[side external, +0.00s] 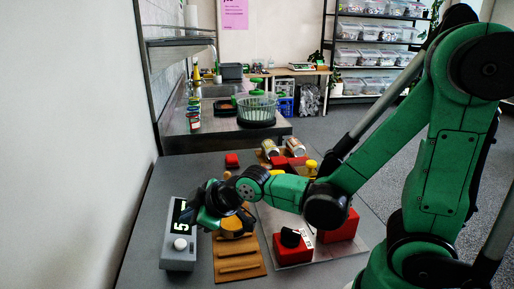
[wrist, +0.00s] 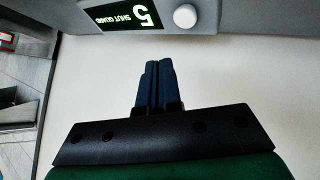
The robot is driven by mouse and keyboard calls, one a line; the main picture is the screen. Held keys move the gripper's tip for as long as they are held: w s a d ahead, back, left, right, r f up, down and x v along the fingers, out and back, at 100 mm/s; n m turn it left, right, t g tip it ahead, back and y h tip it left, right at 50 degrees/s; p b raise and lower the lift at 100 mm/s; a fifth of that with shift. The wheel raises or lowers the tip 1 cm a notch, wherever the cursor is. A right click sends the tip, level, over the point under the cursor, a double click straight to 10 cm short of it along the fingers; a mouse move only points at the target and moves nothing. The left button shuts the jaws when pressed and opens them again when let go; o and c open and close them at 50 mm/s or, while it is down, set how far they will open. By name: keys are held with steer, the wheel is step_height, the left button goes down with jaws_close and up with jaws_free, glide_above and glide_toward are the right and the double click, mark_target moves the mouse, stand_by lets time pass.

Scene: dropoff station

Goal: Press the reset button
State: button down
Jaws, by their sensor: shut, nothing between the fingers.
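A grey control box (side external: 179,262) stands at the left of the table by the white wall, with a lit display (side external: 180,214) and a round white button (side external: 180,244). I see no reset label on it. In the wrist view the button (wrist: 185,16) is at the top, right of the display (wrist: 122,15), which reads 5 and SHUT GUARD. My gripper (side external: 190,216) is beside the box near the display; its exact gap to the box is unclear. In the wrist view my gripper's dark blue fingers (wrist: 158,66) are together and empty, apart from the button in the picture.
A wooden ribbed rack (side external: 239,265) lies right of the box, under my wrist. A red box with a black top (side external: 293,247) and another red block (side external: 342,226) sit further right. The wall is close on the left.

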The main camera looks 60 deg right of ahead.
steer(key=shift+w+a+f, duration=0.2)
steer(key=shift+f, duration=0.6)
steer(key=shift+w+a+f, duration=0.15)
steer(key=shift+f, duration=0.6)
steer(key=shift+r, duration=0.1)
stand_by(1.2)
steer(key=shift+s+d+r, duration=0.2)
steer(key=shift+r, duration=0.55)
steer(key=shift+s+d+r, duration=0.15)
steer(key=shift+r, duration=0.65)
steer(key=shift+s+d+r, duration=0.2)
steer(key=shift+r, duration=0.55)
steer(key=shift+d, duration=0.1)
steer(key=s+d+r+m+g+h, duration=0.1)
steer(key=s+d+r+m+g, duration=0.1)
steer(key=s+m, duration=0.5)
steer(key=shift+s+d+g, duration=0.25)
steer(key=shift+d+g, duration=0.35)
steer(key=shift+d, duration=0.6)
steer(key=shift+r, duration=0.15)
